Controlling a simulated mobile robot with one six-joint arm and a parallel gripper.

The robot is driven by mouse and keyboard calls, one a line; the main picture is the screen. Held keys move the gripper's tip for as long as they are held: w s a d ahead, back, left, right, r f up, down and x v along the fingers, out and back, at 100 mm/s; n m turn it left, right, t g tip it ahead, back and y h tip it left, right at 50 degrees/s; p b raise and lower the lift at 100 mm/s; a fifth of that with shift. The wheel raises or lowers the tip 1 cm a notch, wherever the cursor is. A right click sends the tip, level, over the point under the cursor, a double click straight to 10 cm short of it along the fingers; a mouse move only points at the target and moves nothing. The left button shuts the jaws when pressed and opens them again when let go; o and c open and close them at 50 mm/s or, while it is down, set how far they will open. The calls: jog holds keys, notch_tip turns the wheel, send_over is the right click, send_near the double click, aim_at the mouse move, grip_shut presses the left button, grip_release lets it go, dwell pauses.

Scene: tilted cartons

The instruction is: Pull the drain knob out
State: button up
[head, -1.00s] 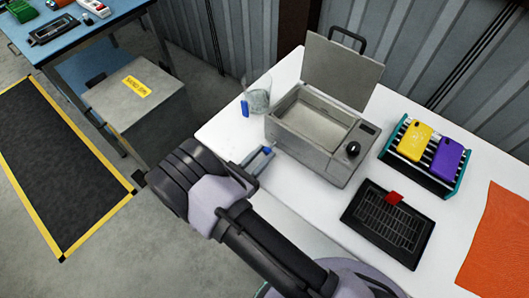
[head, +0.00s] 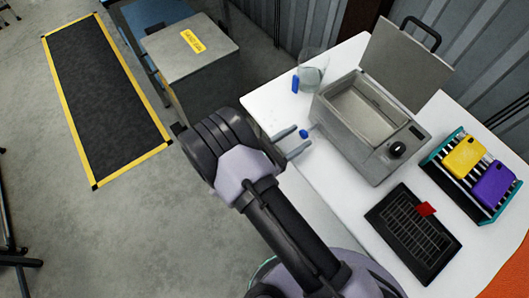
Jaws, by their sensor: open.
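A grey metal bath (head: 372,168) with its lid (head: 404,65) raised stands on the white table. A small blue knob (head: 304,133), which looks like the drain knob, shows low at the bath's left side. My gripper (head: 303,136) is open, its two grey fingers pointing right toward the bath. The blue knob appears between or just beyond the fingertips. I cannot tell whether a finger touches it. The knob's stem and how far it sticks out are too small to tell.
A clear beaker (head: 312,72) and a blue item (head: 295,85) stand behind my gripper. A black dial (head: 397,150) is on the bath's front. A black tray (head: 408,238) and a teal rack (head: 487,204) with yellow and purple items lie to the right. Open floor is left.

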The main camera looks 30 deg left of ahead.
jog(key=p+v, duration=0.1)
jog(key=v, duration=1.5)
jog(key=shift+s, duration=0.4)
jog(key=shift+a, duration=0.1)
jog(key=w+d+r+m+g+h+b, duration=0.1)
jog(key=w+d+r+m+g, duration=0.4)
jog(key=d+r+m+g, duration=0.3)
jog(key=w+d+r+m+g+h+b, duration=0.15)
jog(key=w+d+r+m+g, duration=0.25)
jog(key=d+r+m+g, duration=0.4)
jog(key=s+d+r+m+t+y+b, duration=0.1)
jog(key=d+r+m+y, duration=0.4)
jog(key=m, duration=0.5)
jog(key=s+d+r+m+t+y+b, duration=0.1)
jog(key=s+d+r+m+t+y, duration=0.3)
jog(key=d+m, duration=0.5)
jog(key=shift+s+d+r+m+y+b, duration=0.3)
jog(key=shift+s+d+r+m+y, duration=0.15)
jog(key=shift+s+y, duration=0.7)
